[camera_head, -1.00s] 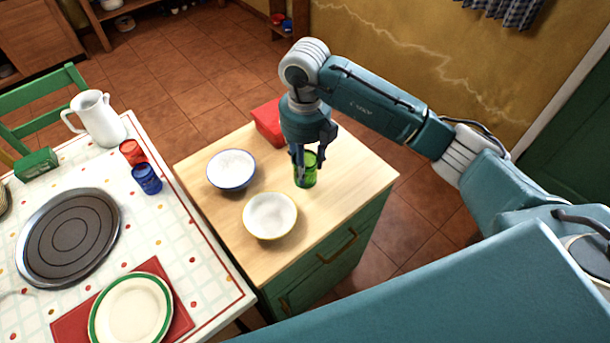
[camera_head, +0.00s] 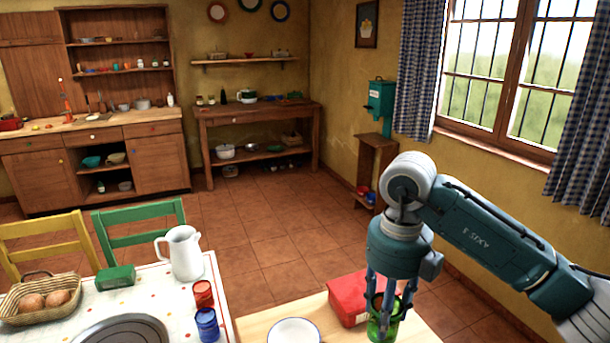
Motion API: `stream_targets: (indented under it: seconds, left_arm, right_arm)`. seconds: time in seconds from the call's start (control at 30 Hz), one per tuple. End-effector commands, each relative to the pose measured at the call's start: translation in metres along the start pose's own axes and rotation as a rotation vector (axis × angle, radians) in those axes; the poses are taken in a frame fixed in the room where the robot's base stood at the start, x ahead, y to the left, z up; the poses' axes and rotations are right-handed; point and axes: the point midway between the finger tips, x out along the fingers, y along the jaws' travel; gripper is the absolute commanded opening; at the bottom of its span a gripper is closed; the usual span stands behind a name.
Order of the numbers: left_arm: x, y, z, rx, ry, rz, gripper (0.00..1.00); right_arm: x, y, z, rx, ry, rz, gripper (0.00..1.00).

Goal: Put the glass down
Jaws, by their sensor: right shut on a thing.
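A green glass (camera_head: 381,331) is upright at the bottom of the head view, over the right part of the wooden counter top (camera_head: 262,326). My right gripper (camera_head: 388,308) comes down from above and is shut on the green glass, its fingers on either side of it. I cannot tell whether the glass's base touches the counter, as it lies close to the picture's lower edge. My left gripper is not in view.
A red box (camera_head: 347,297) stands right behind the glass. A white bowl (camera_head: 294,333) is to its left. Open floor lies behind.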

Motion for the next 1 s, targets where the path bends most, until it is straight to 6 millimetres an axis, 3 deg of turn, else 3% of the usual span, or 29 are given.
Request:
stream_targets:
  seconds: [0.57,1.0]
  left_arm:
    - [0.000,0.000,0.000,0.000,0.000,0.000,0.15]
    - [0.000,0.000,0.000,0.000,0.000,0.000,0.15]
  right_arm:
    - [0.023,-0.003,-0.053,-1.314,-0.012,-0.014,0.08]
    - [0.041,-0.003,-0.105,-2.357,0.000,-0.012,0.08]
